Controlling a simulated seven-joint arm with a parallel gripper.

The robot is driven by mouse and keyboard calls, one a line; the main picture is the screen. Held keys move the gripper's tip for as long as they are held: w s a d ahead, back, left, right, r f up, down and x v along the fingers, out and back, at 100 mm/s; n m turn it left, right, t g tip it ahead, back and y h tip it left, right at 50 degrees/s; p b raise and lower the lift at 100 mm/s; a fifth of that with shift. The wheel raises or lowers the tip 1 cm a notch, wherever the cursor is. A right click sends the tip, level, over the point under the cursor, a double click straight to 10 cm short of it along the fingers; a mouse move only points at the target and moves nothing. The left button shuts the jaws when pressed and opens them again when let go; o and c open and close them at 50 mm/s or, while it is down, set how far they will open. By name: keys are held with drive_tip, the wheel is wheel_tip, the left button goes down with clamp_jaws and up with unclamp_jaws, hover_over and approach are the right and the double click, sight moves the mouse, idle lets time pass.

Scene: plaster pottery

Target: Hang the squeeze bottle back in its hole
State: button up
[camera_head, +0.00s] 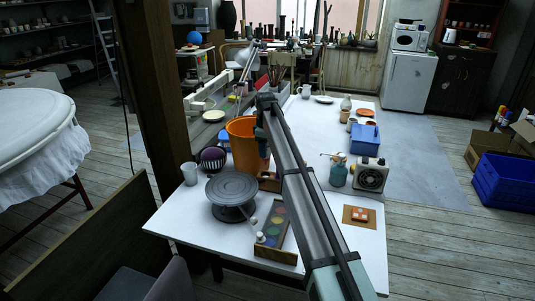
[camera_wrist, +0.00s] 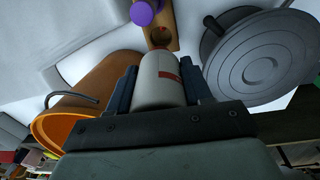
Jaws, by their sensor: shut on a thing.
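In the wrist view my gripper (camera_wrist: 160,82) is shut on a white cylindrical body with a red mark, which I take to be the squeeze bottle (camera_wrist: 158,88). Just beyond its far end is a wooden block (camera_wrist: 174,14) with a round hole (camera_wrist: 161,36) that looks dark and reddish inside. The bottle's end lies in line with the hole; I cannot tell whether they touch. A purple round-ended thing (camera_wrist: 145,11) is at the block.
An orange bucket (camera_wrist: 88,100) is close on the left of my gripper in the wrist view. A grey turntable (camera_wrist: 262,62) is close on the right.

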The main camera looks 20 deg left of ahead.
sight(266, 161)
drive_tip(key=n, duration=0.4)
drive_tip(key=shift+f, duration=0.25)
drive_tip(key=shift+f, duration=1.65)
drive_tip(key=shift+f, duration=0.25)
drive_tip(key=shift+f, duration=2.05)
drive_tip(key=shift+f, duration=0.45)
drive_tip(key=o, duration=0.7)
